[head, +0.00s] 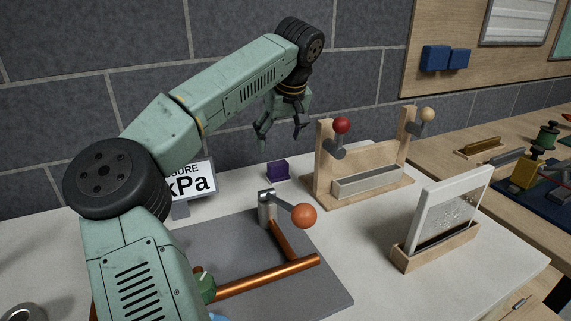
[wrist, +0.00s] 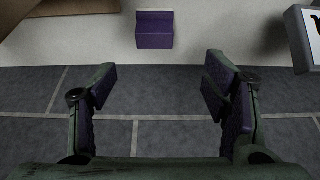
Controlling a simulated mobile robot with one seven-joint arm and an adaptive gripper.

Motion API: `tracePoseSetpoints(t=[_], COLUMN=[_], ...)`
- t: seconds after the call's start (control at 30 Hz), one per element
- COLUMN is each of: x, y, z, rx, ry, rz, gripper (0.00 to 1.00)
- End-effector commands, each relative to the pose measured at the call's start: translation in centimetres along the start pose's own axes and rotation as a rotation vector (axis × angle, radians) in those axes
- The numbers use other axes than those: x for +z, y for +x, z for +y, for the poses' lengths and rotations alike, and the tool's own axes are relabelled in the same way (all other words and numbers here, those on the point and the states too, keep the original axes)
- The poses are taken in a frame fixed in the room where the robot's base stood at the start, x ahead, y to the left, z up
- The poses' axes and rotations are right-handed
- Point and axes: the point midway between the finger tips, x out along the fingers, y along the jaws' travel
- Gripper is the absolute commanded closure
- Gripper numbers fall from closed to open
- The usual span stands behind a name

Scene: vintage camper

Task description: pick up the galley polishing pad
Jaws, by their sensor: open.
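A small purple block (head: 277,169), which looks like the galley polishing pad, sits on the white counter near the wall. It also shows in the wrist view as a purple block (wrist: 154,32) at the top middle, with a stepped shape. My gripper (head: 283,135) is open and empty, above the block and toward the wall. In the wrist view my gripper (wrist: 160,82) has its two fingers spread wide, with the block beyond the fingertips and no contact.
A wooden stand (head: 362,190) with red and tan ball levers is right of the block. A kPa display (head: 196,180) stands to its left. A grey board (head: 320,291) with copper pipes and an orange-knobbed valve lies in front. The grey tiled wall (head: 190,90) is close behind.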

Motion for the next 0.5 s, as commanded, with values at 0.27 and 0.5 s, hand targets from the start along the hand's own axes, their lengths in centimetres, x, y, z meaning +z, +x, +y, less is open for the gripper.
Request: tracePoseSetpoints(t=[0.27, 0.5], x=[0.1, 0.2], y=[4.0, 5.9], z=[0.0, 0.2], rx=[-0.001, 0.000], ry=[-0.001, 0.001], rz=[-0.004, -0.003], gripper=[0.31, 0.31])
